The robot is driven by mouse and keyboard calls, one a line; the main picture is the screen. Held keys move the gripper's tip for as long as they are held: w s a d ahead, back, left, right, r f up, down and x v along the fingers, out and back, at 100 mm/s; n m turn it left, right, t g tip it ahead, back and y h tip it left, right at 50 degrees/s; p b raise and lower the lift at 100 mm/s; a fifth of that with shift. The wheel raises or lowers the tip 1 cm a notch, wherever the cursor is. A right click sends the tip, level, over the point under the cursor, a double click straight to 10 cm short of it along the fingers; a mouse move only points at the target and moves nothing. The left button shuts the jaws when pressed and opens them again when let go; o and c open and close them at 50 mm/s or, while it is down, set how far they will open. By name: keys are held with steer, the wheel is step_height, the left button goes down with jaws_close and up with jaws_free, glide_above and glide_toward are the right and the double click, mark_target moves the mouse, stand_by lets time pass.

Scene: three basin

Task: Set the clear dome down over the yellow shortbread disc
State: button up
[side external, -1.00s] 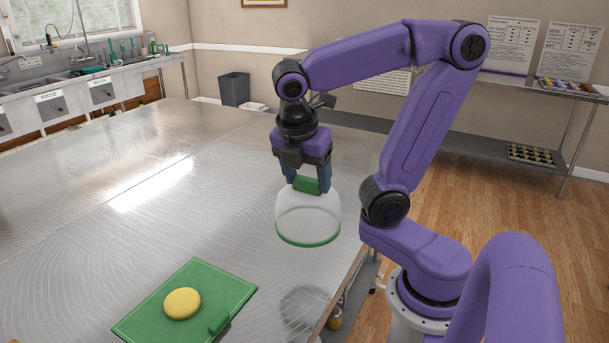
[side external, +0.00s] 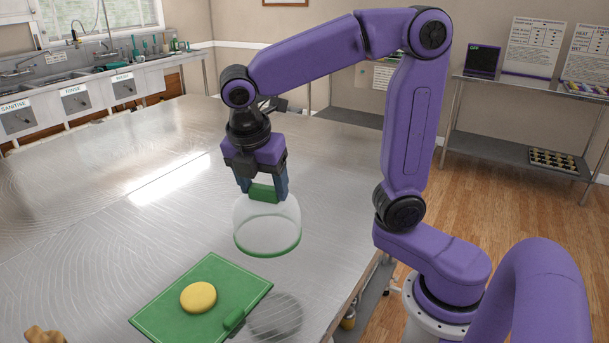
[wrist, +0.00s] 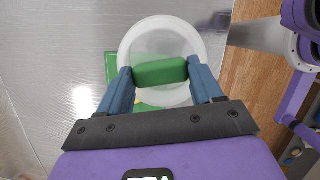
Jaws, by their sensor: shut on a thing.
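My gripper (side external: 263,190) is shut on the green handle (side external: 264,193) of the clear dome (side external: 267,222). The dome hangs upright in the air with its green rim down, up and to the right of the yellow shortbread disc (side external: 198,297) in the side view. The disc lies flat and uncovered on a green board (side external: 160,322) with a raised tab. In the wrist view the handle (wrist: 160,72) sits between both fingers, and the dome (wrist: 130,48) hides much of the board (wrist: 111,68). The disc is not clearly visible there.
The board lies on a broad metal table (side external: 90,230), near its right edge. A tan object (side external: 45,335) shows partly at the bottom left. Sinks and a back shelf stand away from the work.

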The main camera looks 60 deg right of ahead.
steer(key=w+a+f+n, duration=0.1)
steer(key=w+a+f, duration=0.1)
steer(key=w+a, duration=0.2)
steer(key=w+a+f+n+t, duration=0.1)
steer(key=w+a+f+n, duration=0.1)
steer(key=w+a, duration=0.3)
steer(key=a+f, duration=0.1)
steer(key=a, duration=0.3)
steer(key=shift+f, duration=0.35)
steer(key=shift+f, duration=2)
steer(key=shift+f, duration=1.3)
steer(key=o, duration=1.2)
